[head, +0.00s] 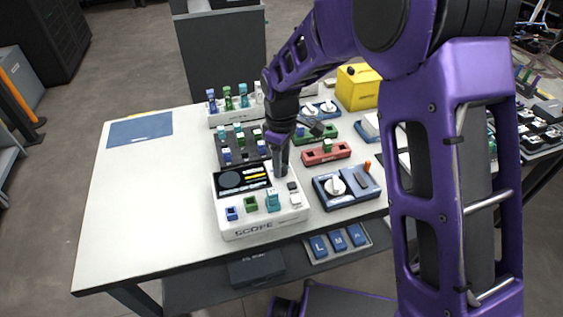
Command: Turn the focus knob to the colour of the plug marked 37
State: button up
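The white box labelled SCOPE (262,231) stands at the front of the table, with a dark round display, yellow marks and a row of coloured sockets or plugs. My gripper (281,172) points down at the right part of its top panel. Its fingertips are small and partly hidden, so I cannot tell whether they are apart or touch anything. I cannot make out a focus knob on the scope; the gripper may cover it. Coloured plugs stand in a white rack (218,122) and a dark rack (222,163) behind the scope. No number 37 is readable.
A dark blue box with a white dial (335,185) and an orange-tipped lever (367,166) stands right of the scope. A red block (326,153), a green block (318,133) and a yellow box (358,88) lie behind. The table's left side is clear except a blue mat (140,130).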

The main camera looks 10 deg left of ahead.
grip_shut()
jog(key=shift+m, duration=0.3)
jog(key=m, duration=0.5)
jog(key=m+p, duration=0.1)
jog(key=m, duration=0.5)
jog(key=shift+m, duration=0.3)
dwell(0.3)
jog(key=o, duration=0.5)
grip_release()
jog(key=shift+o, duration=0.2)
